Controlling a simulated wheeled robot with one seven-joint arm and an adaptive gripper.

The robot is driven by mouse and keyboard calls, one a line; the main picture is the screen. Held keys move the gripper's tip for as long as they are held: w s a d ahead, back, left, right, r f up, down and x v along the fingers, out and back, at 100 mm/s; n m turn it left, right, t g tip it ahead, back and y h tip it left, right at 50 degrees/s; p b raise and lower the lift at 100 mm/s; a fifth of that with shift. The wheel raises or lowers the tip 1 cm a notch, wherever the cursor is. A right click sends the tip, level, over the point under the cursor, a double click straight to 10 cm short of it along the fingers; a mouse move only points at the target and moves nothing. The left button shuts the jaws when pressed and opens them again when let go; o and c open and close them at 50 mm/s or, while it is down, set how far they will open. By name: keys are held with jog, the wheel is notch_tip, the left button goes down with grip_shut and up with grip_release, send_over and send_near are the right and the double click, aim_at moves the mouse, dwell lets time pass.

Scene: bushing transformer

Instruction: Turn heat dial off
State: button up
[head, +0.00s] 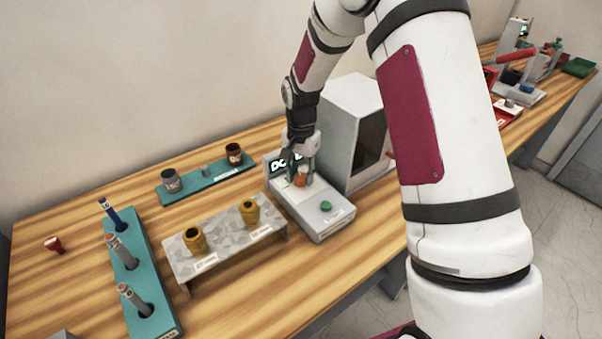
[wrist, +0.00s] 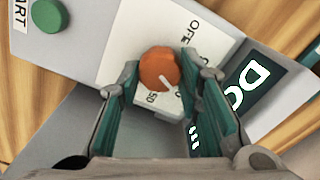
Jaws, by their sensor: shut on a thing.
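The heat dial is an orange knob (wrist: 159,69) with a white pointer mark, on a white label plate (wrist: 130,45) of a grey control unit (head: 322,212). In the wrist view the pointer aims toward the lower right, near the "50" marking; the word "OFF" shows up and to the right of the knob. My gripper (wrist: 157,85) has its two green-padded fingers on either side of the knob and is shut on it. In the head view the orange knob (head: 300,180) shows partly, behind the fingers of my gripper (head: 301,172).
A green start button (head: 325,206) sits on the same unit. A dark display (wrist: 250,88) stands at its back. A tall grey box (head: 350,110) stands close on the right. A grey stand with yellow bushings (head: 228,228) and a teal rack (head: 140,280) are to the left.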

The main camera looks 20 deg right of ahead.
jog(key=n+b, duration=0.1)
jog(key=n, duration=0.3)
jog(key=shift+n, duration=0.4)
jog(key=n, duration=0.5)
jog(key=shift+a, duration=0.1)
jog(key=n, duration=0.5)
jog(key=shift+b, duration=0.3)
jog(key=n, duration=0.4)
jog(key=shift+a+n, duration=0.1)
jog(key=shift+n, duration=0.3)
jog(key=o, duration=1.2)
